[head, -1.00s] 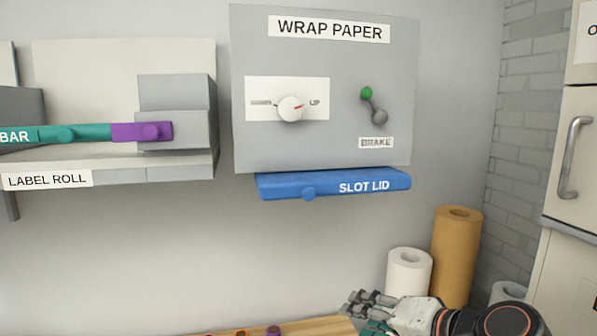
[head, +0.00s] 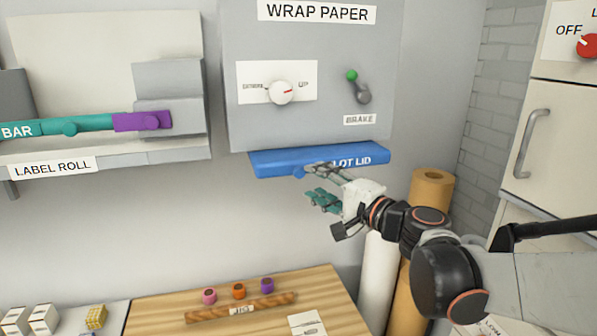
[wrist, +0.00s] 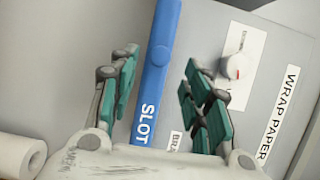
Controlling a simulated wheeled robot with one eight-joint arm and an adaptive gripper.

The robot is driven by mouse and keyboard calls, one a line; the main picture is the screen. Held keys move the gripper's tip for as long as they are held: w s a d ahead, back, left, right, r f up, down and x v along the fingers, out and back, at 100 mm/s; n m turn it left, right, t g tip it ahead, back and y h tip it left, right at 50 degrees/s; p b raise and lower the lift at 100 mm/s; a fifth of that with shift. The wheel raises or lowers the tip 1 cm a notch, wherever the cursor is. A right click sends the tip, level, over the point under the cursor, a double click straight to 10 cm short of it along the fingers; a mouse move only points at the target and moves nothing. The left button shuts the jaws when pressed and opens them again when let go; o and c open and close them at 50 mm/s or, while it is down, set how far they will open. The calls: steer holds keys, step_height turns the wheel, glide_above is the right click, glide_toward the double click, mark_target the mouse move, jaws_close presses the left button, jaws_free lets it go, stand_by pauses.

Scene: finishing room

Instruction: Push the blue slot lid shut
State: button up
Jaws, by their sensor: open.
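In the wrist view the slot lid (wrist: 160,60) shows between the two open fingers of my gripper (wrist: 160,92). I cannot tell whether a finger touches the lid.
The panel carries a white dial (head: 281,92) and a green-tipped brake lever (head: 358,88). The label roll unit (head: 110,150) is at left. Paper rolls (head: 433,186) stand behind my arm. A wooden table (head: 165,310) with small coloured items lies below. The wall under the lid is clear.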

mark_target(301, 173)
steer(key=x, duration=0.7)
steer(key=shift+w+a+p, duration=0.15)
steer(key=shift+a+p, duration=0.05)
steer(key=shift+p, duration=0.1)
jaws_close()
steer(key=w, duration=0.2)
steer(key=w+a+b, duration=0.1)
steer(key=w, duration=0.3)
steer(key=shift+w+a+f+b, duration=0.1)
steer(key=shift+a+b, duration=0.25)
steer(key=shift+b, duration=0.05)
steer(key=shift+w+a, duration=0.1)
steer(key=shift+w, duration=0.2)
steer(key=shift+r, duration=0.25)
